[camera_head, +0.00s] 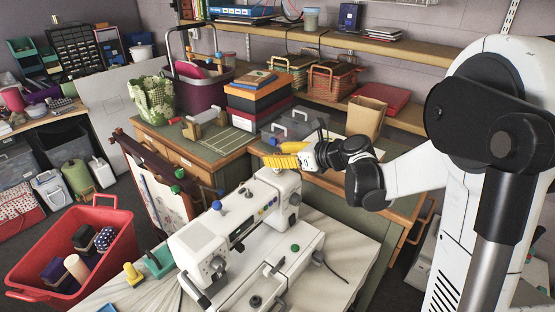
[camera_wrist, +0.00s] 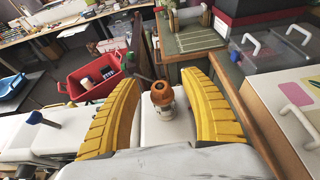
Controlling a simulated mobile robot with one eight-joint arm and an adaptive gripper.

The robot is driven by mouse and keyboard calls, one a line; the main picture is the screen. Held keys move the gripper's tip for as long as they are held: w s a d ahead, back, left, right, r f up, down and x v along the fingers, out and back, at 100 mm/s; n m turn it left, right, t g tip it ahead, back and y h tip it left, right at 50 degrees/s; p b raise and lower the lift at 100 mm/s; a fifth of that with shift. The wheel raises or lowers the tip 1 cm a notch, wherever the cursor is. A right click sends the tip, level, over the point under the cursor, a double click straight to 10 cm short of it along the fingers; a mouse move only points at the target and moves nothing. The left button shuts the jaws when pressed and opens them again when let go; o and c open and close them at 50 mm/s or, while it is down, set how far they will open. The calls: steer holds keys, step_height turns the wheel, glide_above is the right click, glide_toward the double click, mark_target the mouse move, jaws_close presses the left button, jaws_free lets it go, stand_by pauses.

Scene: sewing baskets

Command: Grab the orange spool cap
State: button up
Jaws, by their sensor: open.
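The orange spool cap (camera_wrist: 160,88) sits on top of an upright, pale spool (camera_wrist: 161,108) in the wrist view. The spool stands on the white sewing machine (camera_head: 268,195). My gripper (camera_wrist: 160,78) is open, with one yellow ribbed finger on each side of the cap and spool. Visible gaps remain on both sides, and neither finger appears to touch them. In the head view my gripper (camera_head: 272,156) is above the right end of the machine. I cannot make out the cap there; the fingers probably cover it.
A red basket (camera_head: 111,227) with spools stands at the left. A blue knob (camera_head: 217,205) and a green knob (camera_head: 294,247) sit on or by the machine. Behind my gripper, a wooden cabinet holds an orange-and-black box (camera_head: 258,97) and a clear-lidded case (camera_head: 296,126).

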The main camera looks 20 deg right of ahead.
steer(key=c, duration=0.9)
steer(key=shift+r, duration=0.1)
